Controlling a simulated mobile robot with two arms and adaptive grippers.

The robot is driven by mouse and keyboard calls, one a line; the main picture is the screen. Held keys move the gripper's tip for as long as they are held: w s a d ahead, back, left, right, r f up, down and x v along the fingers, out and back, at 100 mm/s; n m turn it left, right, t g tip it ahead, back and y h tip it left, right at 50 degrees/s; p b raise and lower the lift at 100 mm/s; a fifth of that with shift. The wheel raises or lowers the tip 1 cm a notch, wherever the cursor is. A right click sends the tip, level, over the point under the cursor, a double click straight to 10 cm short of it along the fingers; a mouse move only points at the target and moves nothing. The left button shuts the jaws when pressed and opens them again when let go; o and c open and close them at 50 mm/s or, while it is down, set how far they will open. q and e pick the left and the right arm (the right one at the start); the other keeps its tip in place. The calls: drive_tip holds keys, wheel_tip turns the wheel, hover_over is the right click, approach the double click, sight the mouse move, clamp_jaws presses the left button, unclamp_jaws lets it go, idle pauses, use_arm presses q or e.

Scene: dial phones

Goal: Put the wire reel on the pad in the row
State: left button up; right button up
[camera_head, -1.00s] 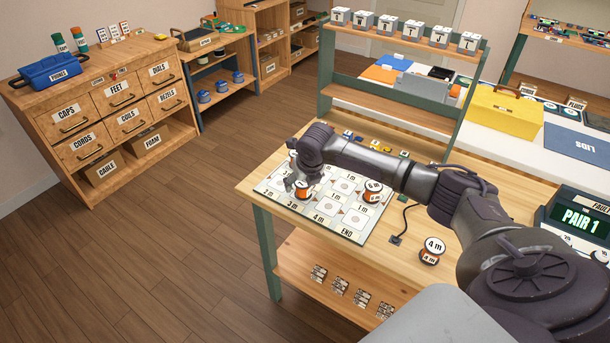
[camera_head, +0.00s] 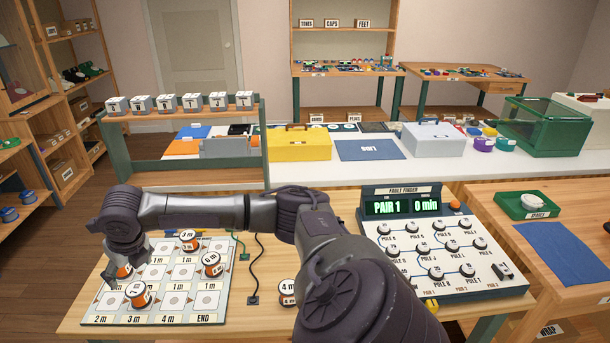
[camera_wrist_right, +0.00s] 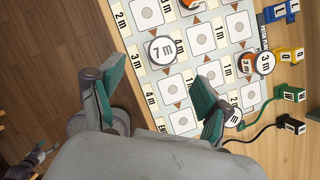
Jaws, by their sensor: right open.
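The board (camera_head: 215,312) on the wooden bench has rows of square pads. A white-topped orange wire reel marked 7 m (camera_head: 139,294) stands in its front row, above the 3 m label; it also shows in the right wrist view (camera_wrist_right: 162,50). Another orange reel (camera_head: 124,270) is farther back, partly hidden by my gripper. A 3 m reel (camera_head: 190,238) is at the back, another reel (camera_head: 212,263) is at the right. My right gripper (camera_head: 130,274) is over the board's left side. In its wrist view the fingers (camera_wrist_right: 158,100) are spread and empty, apart from the 7 m reel.
A 4 m reel (camera_head: 288,292) stands on the bench right of the board, partly behind my arm. A black cord plug (camera_head: 253,299) lies between them. The fault finder box (camera_head: 440,250) stands right. A shelf with lettered blocks (camera_head: 180,103) is behind.

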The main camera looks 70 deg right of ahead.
drive_tip(key=a+f+m+t+y, duration=0.3)
drive_tip(key=a+f+m, duration=0.3)
drive_tip(key=a, duration=0.4)
drive_tip(key=a+f+m+t+y, duration=0.2)
drive_tip(key=a+f+m, duration=0.2)
drive_tip(key=a+m, duration=0.45)
drive_tip(key=s+d+f+m+g+h, duration=0.1)
drive_tip(key=s+d+f+m, duration=0.2)
drive_tip(key=f, duration=0.6)
drive_tip(key=s+d+f+m+g+h, duration=0.1)
drive_tip(key=s+f+m, duration=0.25)
drive_tip(key=f, duration=0.55)
drive_tip(key=s+d+f+m+g+h, duration=0.15)
drive_tip(key=s+f, duration=0.25)
drive_tip(key=f, duration=0.5)
drive_tip(key=s+f+m+g, duration=0.1)
drive_tip(key=s+f+m, duration=0.2)
drive_tip(key=s, duration=0.9)
drive_tip(key=s+f+m+g, duration=0.2)
drive_tip(key=s+f, duration=0.7)
drive_tip(key=s, duration=0.4)
drive_tip(key=s+f+m+g, duration=0.2)
drive_tip(key=s+f, duration=0.5)
drive_tip(key=s, duration=0.6)
drive_tip(key=shift+s+m+h, duration=0.25)
drive_tip(key=shift+m+h, duration=0.1)
drive_tip(key=shift+m, duration=0.5)
drive_tip(key=shift+d+f, duration=0.1)
